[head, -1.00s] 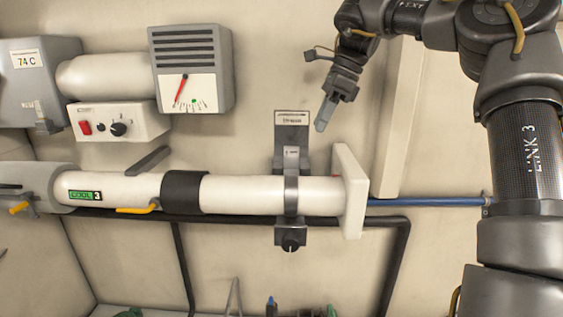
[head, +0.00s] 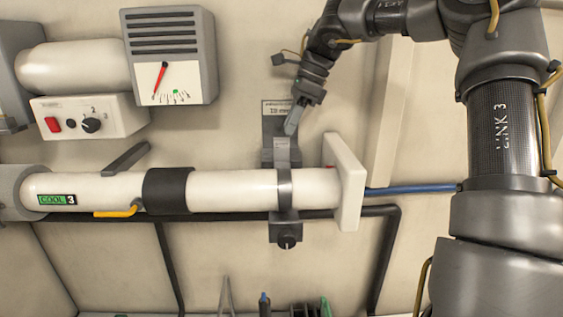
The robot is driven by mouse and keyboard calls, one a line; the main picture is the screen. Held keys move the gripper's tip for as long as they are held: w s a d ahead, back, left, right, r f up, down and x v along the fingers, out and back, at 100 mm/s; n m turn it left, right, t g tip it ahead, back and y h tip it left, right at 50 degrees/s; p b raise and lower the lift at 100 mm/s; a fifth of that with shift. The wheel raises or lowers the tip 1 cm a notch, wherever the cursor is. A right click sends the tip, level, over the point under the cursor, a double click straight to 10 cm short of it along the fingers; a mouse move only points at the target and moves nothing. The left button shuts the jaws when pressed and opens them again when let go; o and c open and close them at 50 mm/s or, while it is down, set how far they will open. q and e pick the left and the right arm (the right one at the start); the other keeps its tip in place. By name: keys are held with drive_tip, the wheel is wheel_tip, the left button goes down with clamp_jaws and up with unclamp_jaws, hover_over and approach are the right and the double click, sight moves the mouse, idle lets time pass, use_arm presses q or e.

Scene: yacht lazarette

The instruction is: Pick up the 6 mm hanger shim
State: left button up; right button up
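A dark hanger bracket (head: 274,126) with a small label plate at its top is fixed to the wall, and its metal strap (head: 285,189) goes around the white pipe. A lighter grey flat piece (head: 288,152) sits on the bracket just above the pipe; I cannot tell whether it is the 6 mm shim. No marking that reads 6 mm is legible. My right gripper (head: 292,122) points down in front of the bracket's upper part, close to the grey piece. I see its fingers edge-on, so their gap and any contact are unclear. My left gripper is out of view.
The white pipe (head: 235,190) runs across the wall to a pale square flange (head: 346,184). A gauge box (head: 170,55) and a switch panel (head: 88,116) are at upper left. A black hose (head: 340,212) runs below. Several small items stand at the bottom edge, including a green one (head: 325,308).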

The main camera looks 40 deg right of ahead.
sight(281, 143)
drive_tip(key=shift+w+a+f, duration=0.1)
drive_tip(key=shift+w+f, duration=0.15)
drive_tip(key=shift+f, duration=0.2)
drive_tip(key=shift+s+a+f, duration=0.1)
drive_tip(key=shift+a+f, duration=0.05)
drive_tip(key=shift+f, duration=0.15)
drive_tip(key=p+x, duration=0.1)
drive_tip(key=x, duration=0.2)
drive_tip(key=shift+a+f, duration=0.1)
drive_tip(key=shift+a, duration=0.1)
drive_tip(key=shift+w+a+f, duration=0.1)
drive_tip(key=shift+w+f, duration=0.15)
drive_tip(key=shift+f, duration=0.3)
drive_tip(key=shift+s+r, duration=0.1)
drive_tip(key=shift+s, duration=0.05)
drive_tip(key=c, duration=0.4)
clamp_jaws()
